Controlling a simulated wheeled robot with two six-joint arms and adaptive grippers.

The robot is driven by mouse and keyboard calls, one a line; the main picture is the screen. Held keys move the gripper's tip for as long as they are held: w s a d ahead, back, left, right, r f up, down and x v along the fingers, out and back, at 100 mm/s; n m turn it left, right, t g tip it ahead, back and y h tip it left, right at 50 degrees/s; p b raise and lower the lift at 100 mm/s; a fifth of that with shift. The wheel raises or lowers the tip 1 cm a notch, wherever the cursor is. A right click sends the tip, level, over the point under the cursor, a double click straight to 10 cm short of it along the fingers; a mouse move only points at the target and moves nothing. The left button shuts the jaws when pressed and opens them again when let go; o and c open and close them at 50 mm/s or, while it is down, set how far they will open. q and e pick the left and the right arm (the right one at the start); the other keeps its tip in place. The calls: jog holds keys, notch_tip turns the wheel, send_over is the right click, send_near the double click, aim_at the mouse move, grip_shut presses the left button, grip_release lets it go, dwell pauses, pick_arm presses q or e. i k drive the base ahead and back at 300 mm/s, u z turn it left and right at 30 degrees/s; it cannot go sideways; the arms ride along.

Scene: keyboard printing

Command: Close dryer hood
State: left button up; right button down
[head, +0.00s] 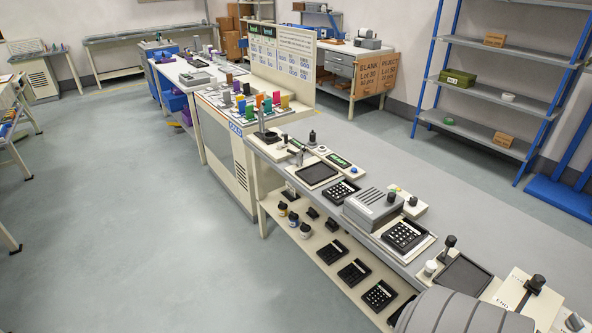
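A grey box with a slotted top and a black knob (374,208) sits on the long bench, between two keypad trays; it may be the dryer hood. It looks lowered on its base, but I cannot tell whether it is fully shut. A large rounded grey ribbed shape (465,313) fills the bottom right edge and is cut off; I cannot tell what it is. Neither of my grippers is in view.
The grey bench (440,205) carries a black keypad (405,236), a dark flat tray (316,174) and an upright black-knobbed handle (447,247). Its lower shelf (330,268) holds bottles and several keypads. Open floor (130,230) lies to the left. Blue-posted shelving (505,85) stands behind.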

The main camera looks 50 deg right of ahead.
aim_at(368, 206)
jog(key=u, duration=0.15)
jog(key=i, duration=1.2)
jog(key=z, duration=0.8)
jog(key=i, duration=0.75)
jog(key=z, duration=0.8)
